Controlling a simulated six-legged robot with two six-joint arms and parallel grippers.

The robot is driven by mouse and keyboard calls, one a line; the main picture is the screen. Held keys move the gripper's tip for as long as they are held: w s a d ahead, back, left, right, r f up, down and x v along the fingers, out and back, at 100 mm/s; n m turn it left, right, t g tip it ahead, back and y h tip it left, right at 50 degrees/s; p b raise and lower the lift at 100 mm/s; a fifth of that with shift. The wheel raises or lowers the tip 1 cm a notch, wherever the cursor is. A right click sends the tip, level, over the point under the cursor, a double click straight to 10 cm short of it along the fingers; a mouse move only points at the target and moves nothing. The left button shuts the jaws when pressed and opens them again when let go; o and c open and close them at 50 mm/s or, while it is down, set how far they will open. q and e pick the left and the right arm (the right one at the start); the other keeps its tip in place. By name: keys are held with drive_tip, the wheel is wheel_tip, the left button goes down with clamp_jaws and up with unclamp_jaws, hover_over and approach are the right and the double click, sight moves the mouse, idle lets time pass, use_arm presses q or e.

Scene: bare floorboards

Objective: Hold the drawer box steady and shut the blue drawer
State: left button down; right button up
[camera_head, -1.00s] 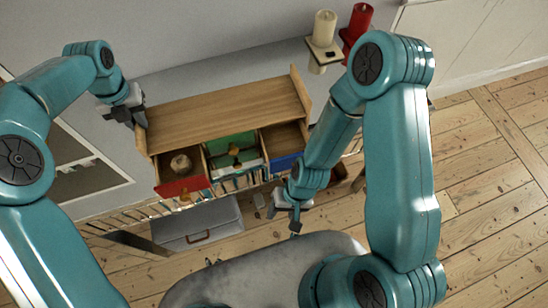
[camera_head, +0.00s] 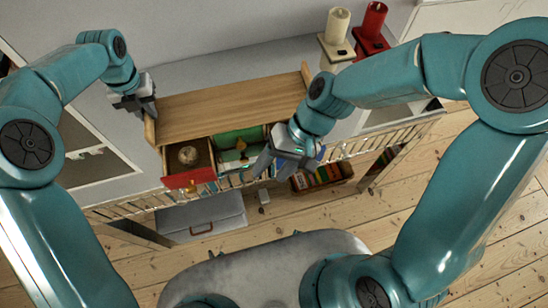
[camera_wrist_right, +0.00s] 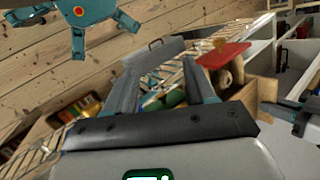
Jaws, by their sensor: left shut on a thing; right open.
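My left gripper (camera_head: 149,116) is shut on the box's left side panel. My right gripper (camera_head: 280,168) is open at the front of the box, before the blue drawer; contact is unclear. In the right wrist view its fingers (camera_wrist_right: 170,75) are apart, with the red drawer (camera_wrist_right: 223,55) beyond.
A cream candle (camera_head: 337,28) and a red candle (camera_head: 373,22) stand behind the box at right. A wire railing (camera_head: 395,136) runs along the front edge. Below are a grey case (camera_head: 200,215) and a crate of books (camera_head: 321,176). Bare floorboards (camera_head: 500,200) lie at right.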

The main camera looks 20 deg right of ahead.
drive_tip(key=w+d+r+n+t+h, duration=0.15)
drive_tip(key=d+r+h, duration=0.35)
drive_tip(key=d, duration=0.6)
drive_tip(key=shift+t, duration=0.25)
drive_tip(key=f, duration=0.4)
drive_tip(key=a+f, duration=0.1)
drive_tip(key=f, duration=0.3)
drive_tip(key=a+f, duration=0.1)
drive_tip(key=f, duration=0.3)
drive_tip(key=shift+w+a, duration=0.15)
drive_tip(key=shift+a, duration=0.05)
drive_tip(key=shift+c, duration=0.3)
